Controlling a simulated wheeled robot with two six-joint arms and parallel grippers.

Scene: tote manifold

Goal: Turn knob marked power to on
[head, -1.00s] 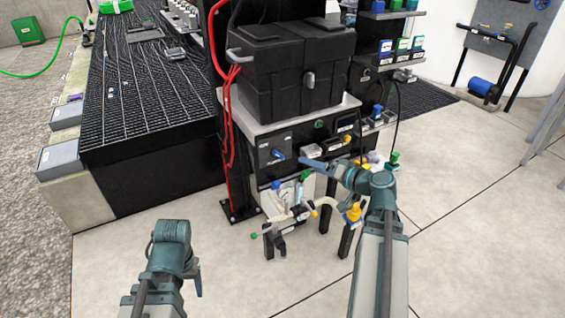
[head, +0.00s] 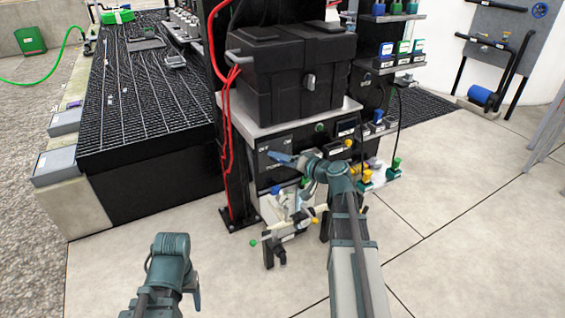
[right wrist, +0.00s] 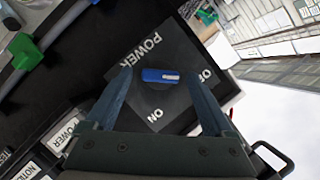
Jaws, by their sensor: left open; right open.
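The power knob (right wrist: 155,75) is a blue bar on a dark panel (right wrist: 150,45) marked POWER, OFF and ON. Its white-marked end points right, toward OFF, in the right wrist view. My right gripper (right wrist: 158,82) is open, with one finger on each side of the knob and gaps between. In the head view my right gripper (head: 281,158) is in front of the panel below the black case and largely hides the knob. My left gripper (head: 196,290) is low at the left, away from the panel; its fingers are only partly seen.
A black case (head: 290,75) stands on the shelf (head: 285,119) above the panel. Red cables (head: 226,110) run down the post at its left. A green knob (right wrist: 25,50) is off to the side. White pipework (head: 280,228) is below.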

